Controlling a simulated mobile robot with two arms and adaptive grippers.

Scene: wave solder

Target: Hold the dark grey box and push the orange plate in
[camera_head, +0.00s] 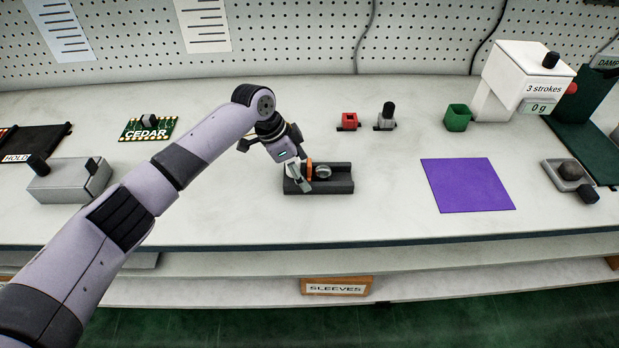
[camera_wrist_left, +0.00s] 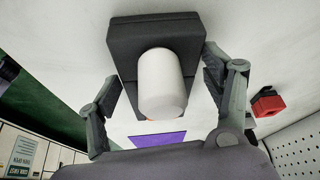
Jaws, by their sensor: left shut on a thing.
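The dark grey box (camera_head: 338,186) is a low, open-topped block on the bench in the middle of the head view. It also shows in the left wrist view (camera_wrist_left: 155,38). The orange plate (camera_head: 309,170) stands upright across the box, beside a round silver part (camera_head: 323,172). In the left wrist view, a pale cylinder (camera_wrist_left: 161,85) hides most of the plate. My left gripper (camera_head: 299,178) comes down on the left part of the box, one finger along each side, shut on it. My right gripper is not in view.
A red block (camera_head: 348,121) and a grey fixture with a dark knob (camera_head: 387,118) stand behind the box. A grey box with dark knobs (camera_head: 70,183) stands left. The bench front is clear.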

